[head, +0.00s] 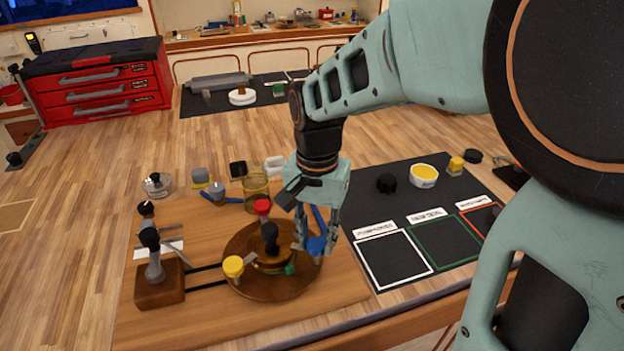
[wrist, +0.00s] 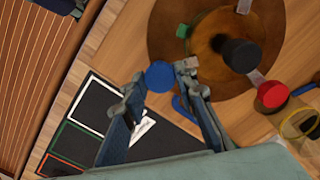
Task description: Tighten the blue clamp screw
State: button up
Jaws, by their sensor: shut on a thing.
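The blue clamp screw (head: 316,245) has a round blue knob and sits at the right edge of a round brown wooden fixture (head: 240,284). It also shows in the wrist view (wrist: 161,76). My gripper (head: 314,243) points down over it, with its fingers at the blue knob. In the wrist view, the fingertips (wrist: 160,82) lie on either side of the knob and are shut on it. A red knob (head: 262,207), a yellow knob (head: 233,267) and a green part (head: 290,269) sit around the same fixture. A black knob (head: 269,231) stands at its centre.
A wooden block with a black-topped lever (head: 150,240) stands left of the fixture. A clear yellowish cup (head: 256,194) stands behind it. To the right, a dark mat holds white, green and orange outlined squares (head: 394,260), a white-and-yellow pot (head: 423,175) and black caps (head: 386,183).

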aim_at(316, 244)
dwell(0.4)
jog(key=o, duration=1.2)
jog(key=shift+c, duration=0.2)
jog(key=shift+r, duration=0.1)
notch_tip(316, 244, up, 12)
